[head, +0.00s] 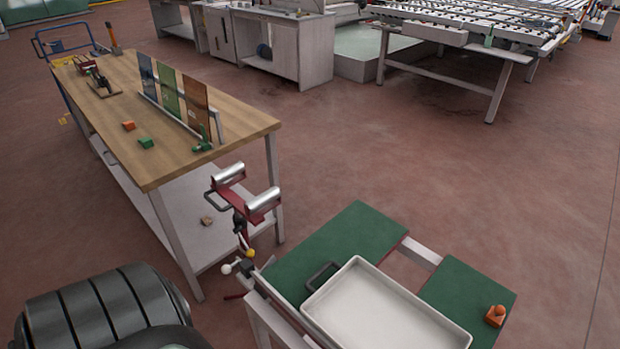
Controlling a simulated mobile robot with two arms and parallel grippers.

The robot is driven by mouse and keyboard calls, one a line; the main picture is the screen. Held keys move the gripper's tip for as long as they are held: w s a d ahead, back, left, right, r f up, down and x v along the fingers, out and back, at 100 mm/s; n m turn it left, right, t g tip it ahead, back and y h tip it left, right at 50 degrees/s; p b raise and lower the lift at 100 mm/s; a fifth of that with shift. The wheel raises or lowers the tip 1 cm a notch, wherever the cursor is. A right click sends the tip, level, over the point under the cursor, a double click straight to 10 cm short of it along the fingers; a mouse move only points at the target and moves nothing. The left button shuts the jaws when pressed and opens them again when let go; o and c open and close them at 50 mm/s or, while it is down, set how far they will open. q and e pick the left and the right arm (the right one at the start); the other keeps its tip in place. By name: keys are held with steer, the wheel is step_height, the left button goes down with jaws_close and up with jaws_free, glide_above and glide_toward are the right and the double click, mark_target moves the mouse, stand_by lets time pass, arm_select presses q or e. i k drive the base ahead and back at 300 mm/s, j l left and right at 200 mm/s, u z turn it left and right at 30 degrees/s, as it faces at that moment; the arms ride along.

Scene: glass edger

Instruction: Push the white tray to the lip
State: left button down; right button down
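The white tray (377,312) is a shallow rectangular tray at the bottom right of the head view. It lies on a table with green top panels (340,237), and its near end is cut off by the picture's lower edge. A dark handle (322,277) stands at the tray's left end. The table's top has a gap between two green panels, bridged by a light rail (420,254). I cannot tell which edge is the lip. Neither of my grippers is in view.
An orange object (495,315) sits on the right green panel. A roller stand (240,195) with metal rollers is just left of the table. A wooden workbench (140,115) with coloured panels stands at the left. The red floor to the right is clear.

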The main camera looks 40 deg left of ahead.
mark_target(359, 307)
steer(key=k+j+z, duration=0.15)
steer(key=j, duration=0.25)
steer(key=k+j+z, duration=0.15)
steer(key=j, duration=0.25)
steer(key=k+j+z, duration=0.15)
steer(key=j, duration=0.25)
steer(key=k+j+z, duration=0.15)
steer(key=j, duration=0.2)
